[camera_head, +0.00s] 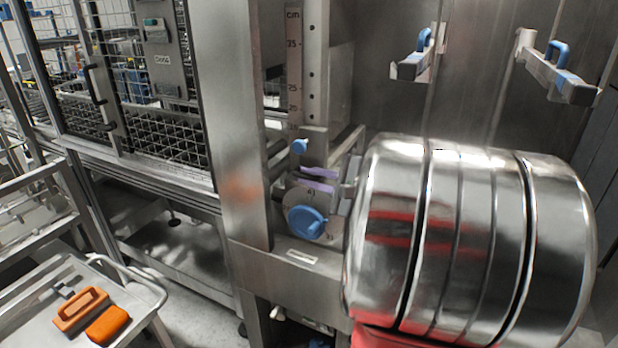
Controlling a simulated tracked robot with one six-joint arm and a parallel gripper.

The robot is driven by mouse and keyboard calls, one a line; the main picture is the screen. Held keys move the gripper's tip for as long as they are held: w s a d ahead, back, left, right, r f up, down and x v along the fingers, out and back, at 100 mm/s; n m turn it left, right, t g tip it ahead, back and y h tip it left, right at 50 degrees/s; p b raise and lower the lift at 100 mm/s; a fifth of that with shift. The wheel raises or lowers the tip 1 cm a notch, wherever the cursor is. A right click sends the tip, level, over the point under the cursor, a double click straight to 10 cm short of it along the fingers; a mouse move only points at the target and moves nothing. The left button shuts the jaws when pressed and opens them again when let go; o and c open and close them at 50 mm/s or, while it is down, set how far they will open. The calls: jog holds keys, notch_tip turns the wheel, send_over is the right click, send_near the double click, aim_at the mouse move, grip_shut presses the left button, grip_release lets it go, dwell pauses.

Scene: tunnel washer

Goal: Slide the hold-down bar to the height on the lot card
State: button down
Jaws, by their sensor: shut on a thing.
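An upright scale (292,60) marked cm, with 35 and 25 readable, runs up the steel post. Below the 25 mark sits the lower assembly, with a small blue knob (300,146) and a larger blue knob (307,222) on a grey disc. The hold-down bar (347,145) seems to run back from it, partly hidden. My gripper (319,180) appears as two purple-padded fingers, one above the other, closed on a grey part of this assembly, seemingly the bar. The exact contact is too small to tell. I cannot make out a lot card for certain.
My polished arm covers the right foreground. Two brackets with blue handles (424,40) (558,52) stick out from the back wall. A wire cage (170,135) with a labelled door stands left. A trolley (30,318) holds orange items (82,308). A white label (303,257) is on the lower beam.

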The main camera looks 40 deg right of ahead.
jog(key=shift+a+f, duration=0.1)
jog(key=shift+f, duration=0.5)
jog(key=c, duration=1.8)
grip_release()
jog(key=shift+r, duration=0.1)
jog(key=shift+r, duration=0.15)
jog(key=v, duration=1.3)
jog(key=shift+s+r, duration=0.1)
jog(key=shift+s, duration=0.2)
